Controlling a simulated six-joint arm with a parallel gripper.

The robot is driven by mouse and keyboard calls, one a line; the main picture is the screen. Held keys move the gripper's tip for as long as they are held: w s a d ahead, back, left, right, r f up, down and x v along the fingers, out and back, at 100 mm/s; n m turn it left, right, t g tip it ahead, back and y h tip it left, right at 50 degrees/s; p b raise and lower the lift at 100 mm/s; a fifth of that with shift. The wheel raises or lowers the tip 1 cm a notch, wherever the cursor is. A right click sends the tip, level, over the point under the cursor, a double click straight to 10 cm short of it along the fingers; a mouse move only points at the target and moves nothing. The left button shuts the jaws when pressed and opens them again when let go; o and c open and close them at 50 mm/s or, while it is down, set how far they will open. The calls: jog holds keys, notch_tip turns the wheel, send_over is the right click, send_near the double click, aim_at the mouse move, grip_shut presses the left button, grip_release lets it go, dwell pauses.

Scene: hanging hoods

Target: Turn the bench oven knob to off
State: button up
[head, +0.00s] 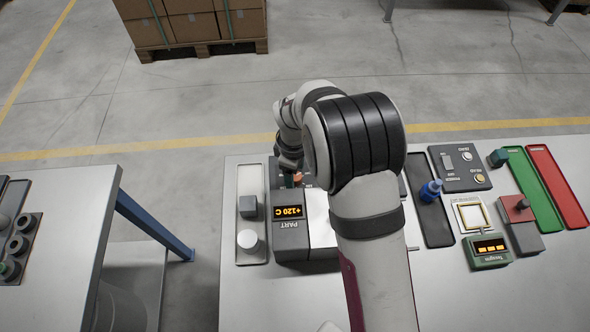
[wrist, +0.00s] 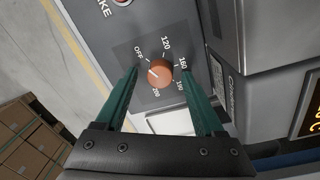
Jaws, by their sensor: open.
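The orange round knob (wrist: 160,72) sits on a grey dial panel (wrist: 135,50) in the wrist view, with OFF at its upper left and numbers around the rest. A small pale mark shows on its left side; its exact heading is hard to read. My gripper (wrist: 159,70) has two green fingers, apart, one on each side of the knob in the picture. I cannot tell whether they touch it. In the head view the bench oven (head: 290,248) shows +120 C on its display (head: 289,212). A bit of orange shows by my gripper (head: 291,178); my arm hides much there.
A tray (head: 242,180) with a grey cube (head: 248,207) and a white cylinder (head: 248,240) stands left of the oven. Boxes (head: 195,20) stand on the floor beyond.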

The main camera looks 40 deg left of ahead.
notch_tip(320, 180, up, 16)
jog(key=shift+s+d, duration=0.15)
jog(key=shift+s, duration=0.25)
jog(key=shift+f, duration=0.1)
jog(key=d+r+m, duration=0.3)
jog(key=d+m, duration=0.3)
jog(key=d, duration=0.4)
jog(key=d+r+m, duration=0.3)
jog(key=d+m, duration=0.4)
jog(key=d, duration=0.4)
jog(key=s+d+f+m+y, duration=0.1)
jog(key=s+d+f+m, duration=0.1)
jog(key=s+d+m, duration=1)
jog(key=s+m, duration=0.1)
jog(key=m, duration=0.1)
jog(key=shift+s+m+g+y, duration=0.3)
jog(key=shift+g, duration=0.1)
